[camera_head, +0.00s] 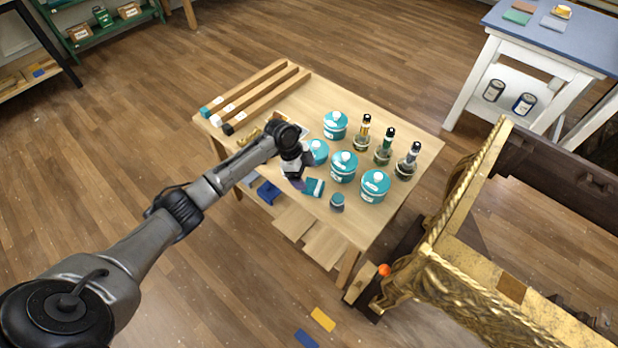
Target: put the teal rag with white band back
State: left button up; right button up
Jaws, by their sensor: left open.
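The teal rag with white band (315,187) lies on the light wooden table (410,130), near its front-left edge. My left gripper (300,182) is open, just to the left of the rag and low over the table. I cannot tell whether its fingers touch the rag. The wrist hides part of the table and of a teal tin behind it. My right gripper is not in view.
Several teal tins (375,186), a small teal jar (337,202) and three bottles (383,147) stand right of the gripper. Long wooden bars (262,98) lie at the back left. A gilt console (450,215) stands right, near the table; a blue-topped table (570,40) stands beyond.

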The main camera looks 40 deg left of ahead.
pick_arm(q)
jog(key=p+v, duration=0.2)
jog(key=v, duration=0.5)
jog(key=s+d+f+n+y, duration=0.1)
jog(key=s+d+f+n, duration=0.1)
jog(key=s+d+f, duration=0.5)
jog(key=s+d+f+n, duration=0.2)
jog(key=s+d+f, duration=0.2)
jog(key=s+d, duration=0.55)
jog(key=s+d+r+n+t+y, duration=0.1)
jog(key=s+r+n, duration=0.2)
jog(key=s, duration=0.5)
jog(key=s+r+n+y, duration=0.1)
jog(key=s+n, duration=0.3)
jog(key=s, duration=0.4)
jog(key=shift+d+r+t+y, duration=0.4)
jog(key=shift+r, duration=0.45)
jog(key=shift+s+f, duration=0.1)
jog(key=shift+s, duration=0.05)
notch_tip(320, 180, down, 29)
jog(key=b, duration=2.9)
jog(key=shift+f+b, duration=0.25)
jog(key=shift+b, duration=0.1)
